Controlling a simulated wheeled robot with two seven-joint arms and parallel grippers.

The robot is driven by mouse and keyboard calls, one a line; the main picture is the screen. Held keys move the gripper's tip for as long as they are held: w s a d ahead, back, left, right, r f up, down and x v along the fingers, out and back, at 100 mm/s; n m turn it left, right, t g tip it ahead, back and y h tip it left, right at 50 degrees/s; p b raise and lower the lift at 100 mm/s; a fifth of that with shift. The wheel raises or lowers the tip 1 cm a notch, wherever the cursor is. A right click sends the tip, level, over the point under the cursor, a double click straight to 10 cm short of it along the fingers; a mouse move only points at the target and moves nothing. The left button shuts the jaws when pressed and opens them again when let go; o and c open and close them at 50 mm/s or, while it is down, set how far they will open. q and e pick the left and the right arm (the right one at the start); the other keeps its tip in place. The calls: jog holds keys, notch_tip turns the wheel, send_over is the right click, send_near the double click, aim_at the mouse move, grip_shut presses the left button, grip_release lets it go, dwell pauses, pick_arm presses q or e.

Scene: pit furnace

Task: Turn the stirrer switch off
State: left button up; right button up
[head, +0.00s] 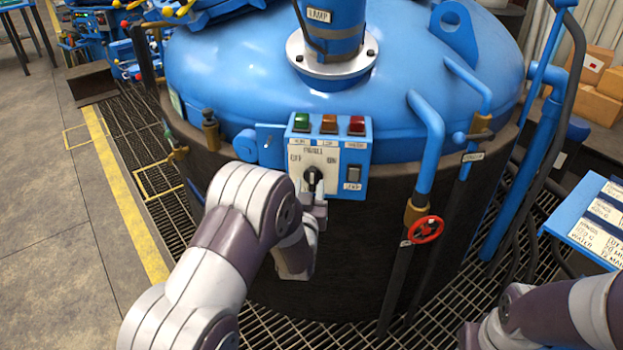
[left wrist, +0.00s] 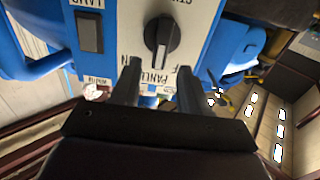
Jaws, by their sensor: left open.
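The stirrer switch looks to be the black rotary knob (head: 313,176) on the white plate of the blue control box (head: 355,178). The plate's lettering is too small to read surely. The knob also shows in the left wrist view (left wrist: 161,36), its grip close to upright in the picture. My left gripper (head: 316,203) is just below the knob, partly hidden by its own wrist. In the left wrist view my left gripper (left wrist: 160,85) is open, its two fingers pointing at the plate, with nothing between them. I cannot tell whether they touch it. My right gripper is out of view.
Green, orange and red lamps (head: 329,123) top the box, and a rocker switch (head: 353,173) sits to its right. The box is on the blue-lidded furnace (head: 420,70). Blue pipes and a red valve wheel (head: 426,229) stand at right. The left floor is open.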

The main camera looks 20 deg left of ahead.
aim_at(312, 177)
pick_arm(q)
jog(key=w, duration=0.4)
jog(key=shift+w+a, duration=0.15)
jog(key=shift+a, duration=0.1)
grip_shut()
jog(key=shift+s+a+f+n+b, duration=0.1)
jog(key=shift+a+n+b, duration=0.15)
jog(key=shift+n+b, duration=1.1)
jog(key=shift+s+a+f+n+b, duration=0.15)
jog(key=shift+a+n+b, duration=0.15)
jog(key=shift+n+b, duration=1.1)
jog(key=shift+w+a+f+n+b, duration=0.1)
jog(key=shift+a+n+b, duration=0.15)
jog(key=shift+n+b, duration=1.1)
jog(key=shift+n+p, duration=0.4)
jog(key=shift+n, duration=0.1)
grip_release()
